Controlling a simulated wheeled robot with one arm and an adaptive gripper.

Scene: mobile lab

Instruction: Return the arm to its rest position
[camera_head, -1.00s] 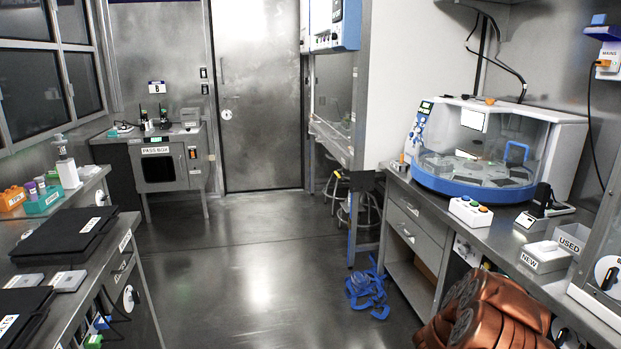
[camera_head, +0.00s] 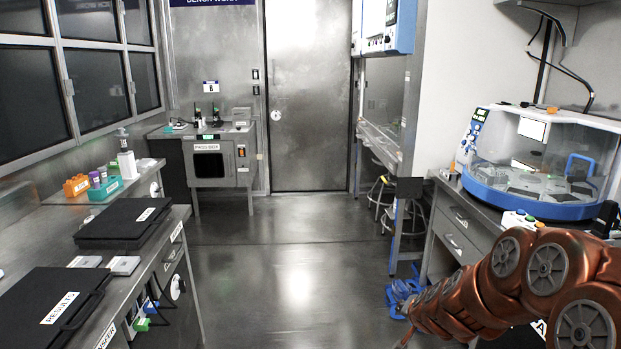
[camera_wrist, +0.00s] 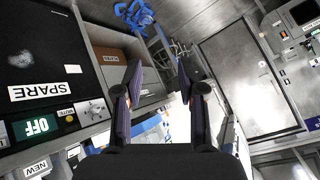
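My copper-coloured arm (camera_head: 500,275) crosses the lower right of the head view, in front of the right bench. My gripper's two dark fingers show in the wrist view (camera_wrist: 158,82). They stand apart with nothing between them, so the gripper is open and empty. I cannot make out the gripper in the head view. Beyond the fingers, the wrist view shows an open drawer or shelf space (camera_wrist: 115,55) and a dark panel labelled SPARE (camera_wrist: 38,91).
A tangled blue object (camera_head: 403,292) lies on the floor beside my arm. The right bench carries a domed machine (camera_head: 545,160) and a coloured-button box (camera_head: 520,219). The left bench holds black cases (camera_head: 125,228). The floor between the benches (camera_head: 285,270) is clear toward the door (camera_head: 308,100).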

